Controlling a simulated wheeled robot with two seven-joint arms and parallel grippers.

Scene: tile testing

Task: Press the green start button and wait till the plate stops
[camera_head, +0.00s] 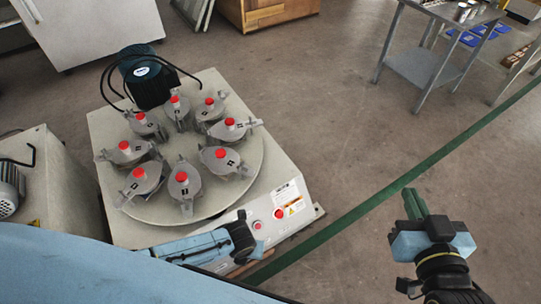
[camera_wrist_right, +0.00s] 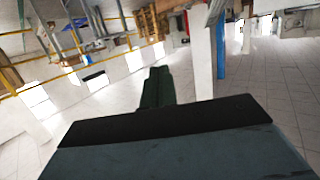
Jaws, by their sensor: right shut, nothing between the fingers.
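The machine's round plate (camera_head: 190,207) carries several grey clamps with red knobs (camera_head: 182,177). Its front panel (camera_head: 290,190) shows a red button (camera_head: 278,213), a smaller red one (camera_head: 257,225) and a warning label. I see no green button; part of the panel is hidden behind my left arm. My left gripper (camera_head: 256,248) is low in front of the panel, close to its lower edge; its fingers are too unclear to read, and I cannot tell whether it touches. My right gripper (camera_head: 413,203) is shut and empty over the floor at right; its fingers also show in the wrist view (camera_wrist_right: 156,88).
A dark motor (camera_head: 147,78) with black cables stands at the plate's back. Another grey machine (camera_head: 45,180) is at left. A metal table (camera_head: 425,65) stands at upper right. The floor between, with a green line (camera_head: 400,180), is clear.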

